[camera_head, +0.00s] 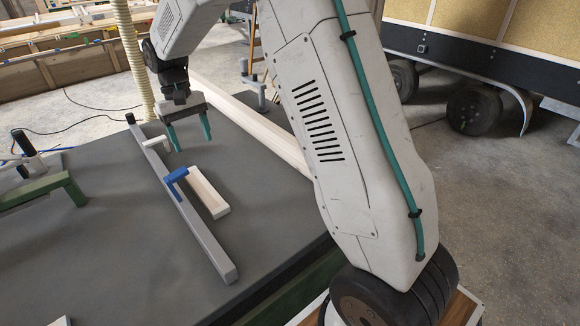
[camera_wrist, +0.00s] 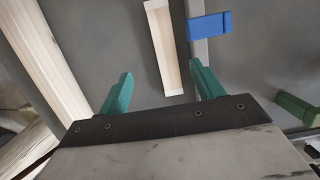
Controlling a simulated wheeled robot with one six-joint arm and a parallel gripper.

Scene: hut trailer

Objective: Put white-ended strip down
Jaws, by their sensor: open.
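The white-ended strip (camera_head: 208,193) is a short pale wooden piece lying on the dark grey table (camera_head: 110,245), just right of a long grey bar. In the wrist view the strip (camera_wrist: 166,48) has white ends, and its near end lies close to the gap between my fingertips. My gripper (camera_head: 194,144) has two teal fingers, spread apart and empty, above the table beyond the strip's far end. In the wrist view my gripper (camera_wrist: 161,70) has nothing between its fingers. Nothing hides the strip there.
The grey bar (camera_head: 199,236) carries a blue block (camera_head: 176,176) beside the strip and a white block (camera_head: 157,143) near its far end. The blue block (camera_wrist: 208,27) also shows in the wrist view. A green piece (camera_head: 40,188) stands left. Long pale timber (camera_head: 255,125) runs along the right side.

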